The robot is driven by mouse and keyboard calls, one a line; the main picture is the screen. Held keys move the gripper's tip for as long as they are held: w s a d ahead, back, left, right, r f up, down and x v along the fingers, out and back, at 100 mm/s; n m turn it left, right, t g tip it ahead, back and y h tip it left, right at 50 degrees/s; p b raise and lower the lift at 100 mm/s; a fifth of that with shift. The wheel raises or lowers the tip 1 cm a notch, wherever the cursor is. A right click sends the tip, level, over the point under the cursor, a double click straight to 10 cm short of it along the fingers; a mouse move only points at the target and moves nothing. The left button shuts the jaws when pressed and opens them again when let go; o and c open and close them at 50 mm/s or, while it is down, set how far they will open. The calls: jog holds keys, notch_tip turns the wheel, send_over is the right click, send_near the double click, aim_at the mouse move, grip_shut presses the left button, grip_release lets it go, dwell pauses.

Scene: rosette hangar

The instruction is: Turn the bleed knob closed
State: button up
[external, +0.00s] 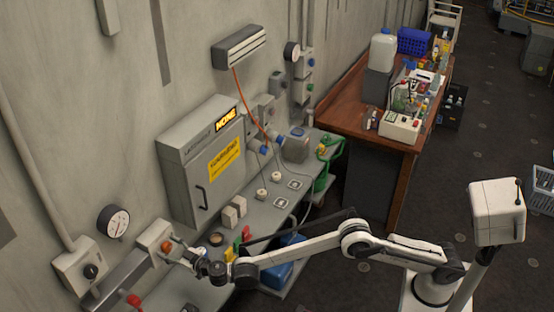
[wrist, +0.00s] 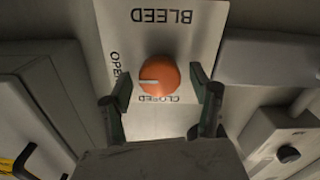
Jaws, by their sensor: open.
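The bleed knob (wrist: 159,76) is a round orange knob on a white plate (wrist: 190,20), which appears upside down in the wrist view. BLEED is printed above the knob, OPEN to its left and CLOSED below it. The knob's white pointer line points left, toward the OPEN side. In the external view the knob (external: 166,246) sits on a small light box on the wall. My gripper (external: 188,257) is right in front of it. In the wrist view its open fingers (wrist: 161,80) flank the knob left and right, with visible gaps; contact is not apparent.
A gauge (external: 113,221) and a box with a black knob (external: 90,271) are left of the bleed box. A grey cabinet (external: 200,160) with a yellow sign is to its right. A bench (external: 265,212) with small objects runs below. A red knob (external: 133,300) is at lower left.

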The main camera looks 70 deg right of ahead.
jog(key=c, duration=1.2)
jog(key=shift+o, duration=0.2)
jog(key=n+b, duration=0.1)
jog(key=n, duration=0.1)
jog(key=n+b, duration=0.2)
jog(key=shift+a+f+n, duration=0.1)
jog(key=shift+f+n, duration=0.1)
jog(key=shift+n, duration=0.1)
jog(key=n+b, duration=0.1)
jog(key=n, duration=0.3)
jog(key=shift+n+b, duration=0.3)
jog(key=shift+b, duration=0.1)
jog(key=n+b, duration=0.1)
jog(key=n, duration=0.3)
jog(key=shift+n+b, duration=0.5)
jog(key=shift+n, duration=1.8)
